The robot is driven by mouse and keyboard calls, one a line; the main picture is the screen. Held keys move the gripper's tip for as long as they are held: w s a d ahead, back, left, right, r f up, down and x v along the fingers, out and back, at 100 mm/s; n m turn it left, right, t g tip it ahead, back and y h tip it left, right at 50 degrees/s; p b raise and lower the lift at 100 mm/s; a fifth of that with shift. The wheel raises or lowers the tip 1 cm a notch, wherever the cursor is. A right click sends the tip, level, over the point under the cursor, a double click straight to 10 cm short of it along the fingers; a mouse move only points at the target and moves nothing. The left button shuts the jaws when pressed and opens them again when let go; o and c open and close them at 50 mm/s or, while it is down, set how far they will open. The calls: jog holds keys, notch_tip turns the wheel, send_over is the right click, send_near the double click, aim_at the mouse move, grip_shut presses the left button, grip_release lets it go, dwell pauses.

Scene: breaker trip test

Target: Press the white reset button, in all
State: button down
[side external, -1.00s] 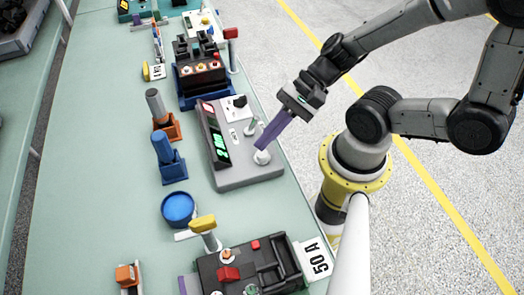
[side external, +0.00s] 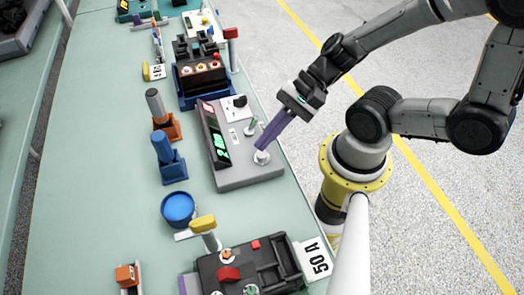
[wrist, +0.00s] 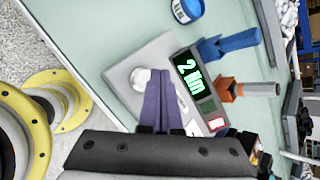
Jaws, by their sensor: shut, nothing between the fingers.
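A white round button (side external: 261,157) stands on the near end of a grey test unit (side external: 235,178). In the wrist view the button (wrist: 141,78) shows just beyond my fingertips, to their left. My gripper (side external: 259,147) has long purple fingers, shut together and empty, pointing down at the button. Its tips (wrist: 156,80) are right by the button; whether they touch it I cannot tell. The unit's dark screen (side external: 215,136) shows green characters; in the wrist view the screen (wrist: 192,78) seems to read "2 Nm".
A small post (side external: 251,127) and a black knob (side external: 240,101) stand on the same unit. A breaker block (side external: 200,72) is behind it, and a dark breaker (side external: 245,272) tagged 50 A is in front. A blue cup (side external: 178,208) and blue holder (side external: 168,158) stand to the left.

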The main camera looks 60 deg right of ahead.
aim_at(266, 150)
jog(key=shift+f, duration=0.1)
jog(key=shift+f, duration=0.3)
jog(key=shift+f, duration=0.5)
dwell(0.7)
dwell(0.3)
jog(key=shift+r, duration=0.9)
jog(key=shift+r, duration=2.55)
